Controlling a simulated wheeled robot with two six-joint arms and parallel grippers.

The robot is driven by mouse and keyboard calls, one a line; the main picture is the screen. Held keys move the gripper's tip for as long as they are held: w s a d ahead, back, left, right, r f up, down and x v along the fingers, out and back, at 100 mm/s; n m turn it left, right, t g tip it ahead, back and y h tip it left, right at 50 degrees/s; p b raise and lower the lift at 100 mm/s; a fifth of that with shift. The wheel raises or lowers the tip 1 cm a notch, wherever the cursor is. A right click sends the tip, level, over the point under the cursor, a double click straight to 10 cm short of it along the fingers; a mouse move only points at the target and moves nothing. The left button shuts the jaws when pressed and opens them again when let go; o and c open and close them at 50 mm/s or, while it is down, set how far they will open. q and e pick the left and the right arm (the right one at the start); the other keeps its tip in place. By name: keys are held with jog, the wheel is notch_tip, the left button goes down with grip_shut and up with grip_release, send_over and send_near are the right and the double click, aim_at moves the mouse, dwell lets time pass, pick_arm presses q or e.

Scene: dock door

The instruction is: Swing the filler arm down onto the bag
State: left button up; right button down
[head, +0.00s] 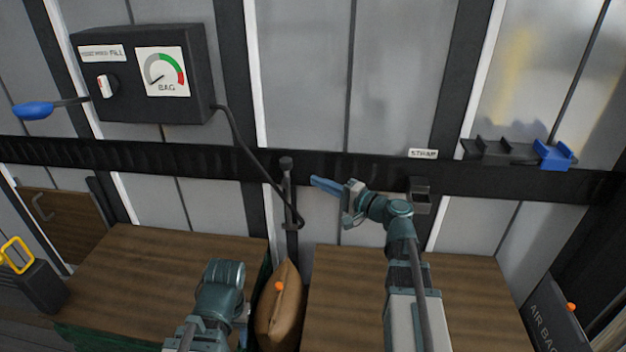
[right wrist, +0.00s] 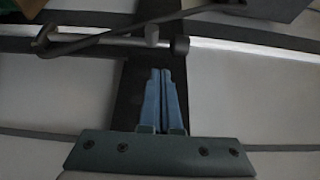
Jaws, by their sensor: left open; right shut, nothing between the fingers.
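The filler arm (head: 288,190) stands upright against the dark wall rail, with a hose hooked at its lower end. In the right wrist view the filler arm (right wrist: 120,42) crosses just beyond my fingertips. The brown bag (head: 283,318), with an orange valve, stands in the gap between two wooden crates, below the arm. My right gripper (head: 316,181) is shut and empty, its blue fingers pointing left at the filler arm with a small gap; they also show in the right wrist view (right wrist: 161,74).
A black fill box (head: 145,75) with a gauge and a blue-handled lever (head: 34,110) hangs upper left. Wooden crates (head: 150,270) (head: 335,290) flank the bag. A strap holder with a blue clip (head: 555,155) is on the rail at right. An air bag box (head: 550,320) stands lower right.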

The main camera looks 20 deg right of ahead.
aim_at(296, 173)
jog(key=x, duration=0.8)
jog(key=shift+w, duration=0.1)
pick_arm(q)
jog(key=shift+f, duration=0.1)
pick_arm(e)
jog(key=shift+a, duration=0.1)
